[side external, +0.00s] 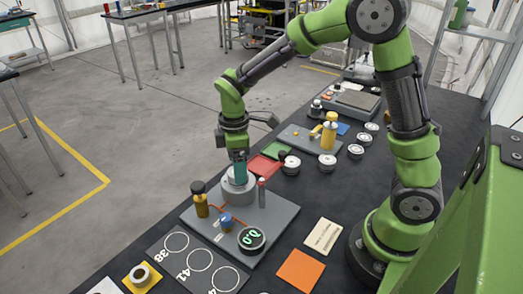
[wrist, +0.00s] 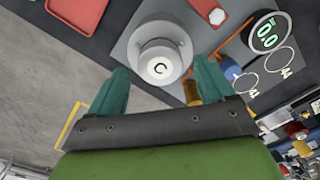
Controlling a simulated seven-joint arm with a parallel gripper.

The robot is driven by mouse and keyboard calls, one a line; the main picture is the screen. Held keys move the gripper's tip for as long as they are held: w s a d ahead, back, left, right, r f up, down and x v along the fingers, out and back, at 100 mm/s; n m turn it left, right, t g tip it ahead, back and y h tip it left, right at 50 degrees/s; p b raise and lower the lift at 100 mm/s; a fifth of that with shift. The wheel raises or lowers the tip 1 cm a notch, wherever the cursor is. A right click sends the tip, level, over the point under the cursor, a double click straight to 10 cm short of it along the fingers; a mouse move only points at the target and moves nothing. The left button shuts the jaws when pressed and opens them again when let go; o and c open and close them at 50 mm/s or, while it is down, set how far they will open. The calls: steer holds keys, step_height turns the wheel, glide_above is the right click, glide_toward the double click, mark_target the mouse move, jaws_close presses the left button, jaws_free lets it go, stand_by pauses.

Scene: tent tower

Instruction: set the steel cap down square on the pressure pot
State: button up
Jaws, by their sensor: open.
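The pressure pot (side external: 238,192) is a squat grey cylinder on a grey base plate; it also shows in the wrist view (wrist: 147,27). A pale steel cap with a round knob (wrist: 161,67) sits on top of the pot, near its middle. I cannot tell whether it lies fully flat. My gripper (side external: 238,178) points down just above the pot, partly hiding the cap in the side view. In the wrist view its teal fingers (wrist: 163,72) are apart, with the cap's knob between and just beyond the tips, and hold nothing.
A red tray (side external: 265,166) and several round metal pieces stand behind. An orange mat (side external: 300,271) lies in front.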

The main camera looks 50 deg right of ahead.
step_height(320, 180, up, 10)
steer(key=s+r+m+t+y, duration=0.1)
steer(key=s+r+m+t, duration=0.1)
steer(key=s+m, duration=0.5)
steer(key=s+r+m+t+y, duration=0.1)
steer(key=s+r+m+t, duration=0.2)
steer(key=s+m+t, duration=0.2)
steer(key=shift+s+d+m, duration=0.25)
steer(key=shift+s+m, duration=0.75)
steer(key=shift+s, duration=0.45)
